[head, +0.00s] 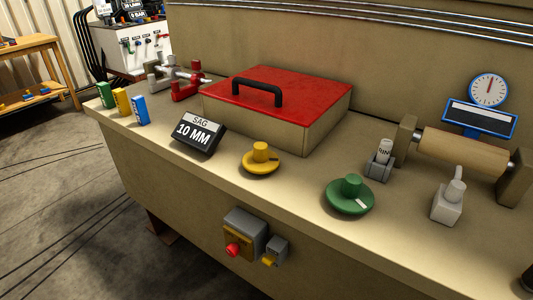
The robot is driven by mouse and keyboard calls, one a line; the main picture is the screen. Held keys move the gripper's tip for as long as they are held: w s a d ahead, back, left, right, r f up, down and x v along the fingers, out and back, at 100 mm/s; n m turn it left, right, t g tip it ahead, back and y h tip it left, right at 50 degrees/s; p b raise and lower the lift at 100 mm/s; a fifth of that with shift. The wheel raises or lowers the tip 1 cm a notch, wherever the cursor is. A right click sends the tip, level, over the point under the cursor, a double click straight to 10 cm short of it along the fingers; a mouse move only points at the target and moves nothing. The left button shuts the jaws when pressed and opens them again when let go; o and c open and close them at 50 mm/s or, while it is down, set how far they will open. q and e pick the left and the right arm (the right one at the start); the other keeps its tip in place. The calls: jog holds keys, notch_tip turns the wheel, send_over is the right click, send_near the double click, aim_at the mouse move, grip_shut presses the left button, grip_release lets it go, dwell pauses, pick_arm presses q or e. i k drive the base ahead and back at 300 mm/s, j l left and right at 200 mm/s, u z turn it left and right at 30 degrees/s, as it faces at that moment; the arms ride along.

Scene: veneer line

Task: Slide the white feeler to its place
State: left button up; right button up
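Neither of my grippers shows in the head view. No part is labelled as the feeler, so I cannot tell for certain which one it is. A pale grey-white block (447,206) with an upright rounded handle stands on the bench at the right, in front of a wooden roller. At the far left of the bench, a whitish-grey slider (157,77) sits by a metal rod, with a red slider (185,90) to its right. These parts are small, and their exact seating on the rod is unclear.
A red-lidded box (315,92) with a black handle stands mid-bench. In front are a "SAG 10 MM" display (197,134), a yellow knob (261,160) and a green knob (350,195). A wooden roller (463,153) and dial gauge (488,90) are at right.

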aim_at(446, 209)
jog(key=l+z, duration=0.1)
jog(key=z, duration=0.7)
jog(key=l+z, duration=0.15)
jog(key=z, duration=0.3)
